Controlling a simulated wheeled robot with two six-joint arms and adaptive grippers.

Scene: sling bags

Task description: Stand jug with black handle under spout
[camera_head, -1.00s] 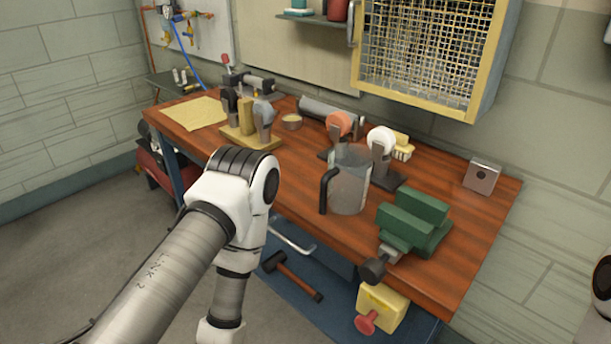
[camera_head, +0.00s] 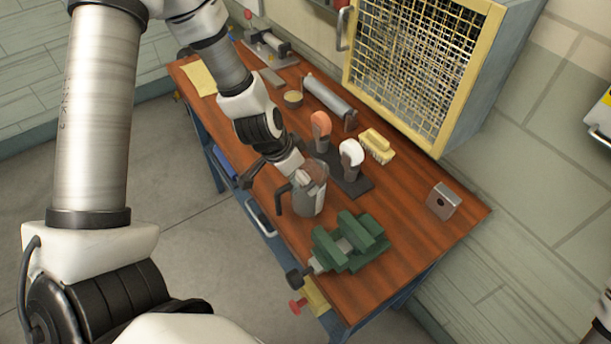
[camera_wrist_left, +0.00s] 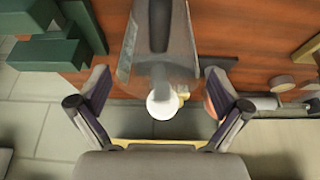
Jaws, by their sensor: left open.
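The jug (camera_head: 310,198) is grey and see-through, with a black handle (camera_head: 279,200) on its left. It stands upright on the workbench's near side. My left gripper (camera_head: 279,174) is open at the jug's upper left, one finger overlapping its rim in the head view. In the left wrist view the open fingers (camera_wrist_left: 160,108) spread to either side of a grey, partly see-through shape, likely the jug (camera_wrist_left: 128,52). I cannot tell whether they touch it. An orange-topped holder (camera_head: 321,127) and a white-topped holder (camera_head: 351,155) stand behind the jug. I cannot make out which thing is the spout. My right gripper is out of view.
A green vise (camera_head: 350,243) sits close to the jug's right. A yellow brush (camera_head: 376,146), a grey roller (camera_head: 330,102) and a small metal block (camera_head: 443,201) lie farther back. The wooden bench top (camera_head: 410,225) is clear right of the vise. A yellow-framed mesh cabinet (camera_head: 437,152) hangs behind.

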